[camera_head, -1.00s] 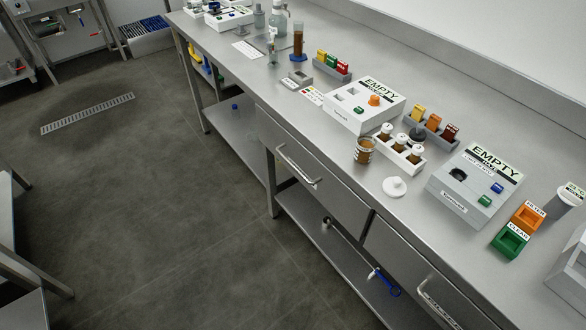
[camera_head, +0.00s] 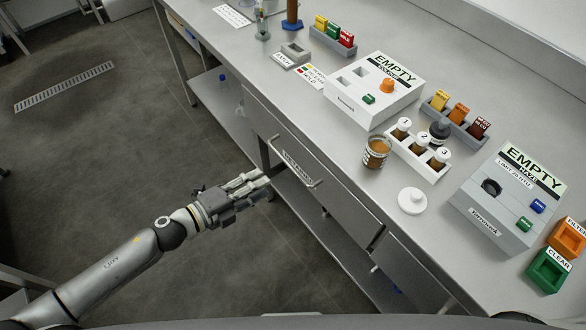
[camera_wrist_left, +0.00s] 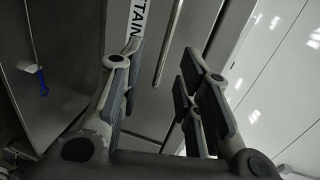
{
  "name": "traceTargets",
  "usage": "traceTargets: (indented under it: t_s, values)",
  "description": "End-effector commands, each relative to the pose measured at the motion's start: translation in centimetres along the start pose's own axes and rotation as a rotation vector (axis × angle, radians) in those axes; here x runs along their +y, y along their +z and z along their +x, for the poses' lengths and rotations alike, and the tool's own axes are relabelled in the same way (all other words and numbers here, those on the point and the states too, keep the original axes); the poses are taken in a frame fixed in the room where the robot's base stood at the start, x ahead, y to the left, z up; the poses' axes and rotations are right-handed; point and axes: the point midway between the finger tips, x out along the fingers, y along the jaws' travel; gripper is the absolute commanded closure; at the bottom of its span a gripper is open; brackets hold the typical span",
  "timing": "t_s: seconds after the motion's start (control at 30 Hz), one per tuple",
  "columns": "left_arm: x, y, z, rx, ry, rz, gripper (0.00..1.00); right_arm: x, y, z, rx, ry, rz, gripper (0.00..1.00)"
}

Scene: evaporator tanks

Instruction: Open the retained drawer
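The retained drawer (camera_head: 340,200) is a grey metal front under the bench in the head view, and it looks shut. Its bar handle (camera_head: 291,168) runs along the front, beside a white label strip. My left gripper (camera_head: 264,184) is just left of the handle, fingers pointing at it, apart from it as far as I can tell. In the left wrist view the fingers (camera_wrist_left: 163,62) are spread with nothing held. A metal bar, likely the handle, shows between them, beside a label (camera_wrist_left: 136,22) partly reading "TAIN". My right gripper is not in view.
Another drawer (camera_head: 405,270) is further right under the same bench. The benchtop holds two "EMPTY" boxes (camera_head: 372,92) (camera_head: 508,200), a rack of numbered bottles (camera_head: 428,168), a brown-filled beaker (camera_head: 376,152) and a white lid (camera_head: 411,201). The floor left of the bench is open.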

Motion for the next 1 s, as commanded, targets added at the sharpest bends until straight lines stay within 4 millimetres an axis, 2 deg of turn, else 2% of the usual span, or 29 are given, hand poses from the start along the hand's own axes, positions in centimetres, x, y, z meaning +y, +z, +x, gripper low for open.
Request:
traceTargets:
  t_s: [0.17,0.3,0.5,0.7,1.0]
  values:
    - [-1.0,-1.0,0.6,0.035,-0.011,0.046,0.69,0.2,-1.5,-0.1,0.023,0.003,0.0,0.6]
    - [-1.3,-1.1,2.7,0.035,-0.014,0.044,0.69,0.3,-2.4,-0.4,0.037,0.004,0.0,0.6]
    - [-1.1,-1.2,6.4,0.034,-0.012,0.041,0.69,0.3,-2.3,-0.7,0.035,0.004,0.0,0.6]
    - [-1.0,-1.2,9.3,0.032,-0.011,0.042,0.69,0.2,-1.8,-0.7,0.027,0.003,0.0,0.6]
    - [-1.0,-1.3,10.8,0.032,-0.01,0.041,0.69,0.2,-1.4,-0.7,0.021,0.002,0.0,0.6]
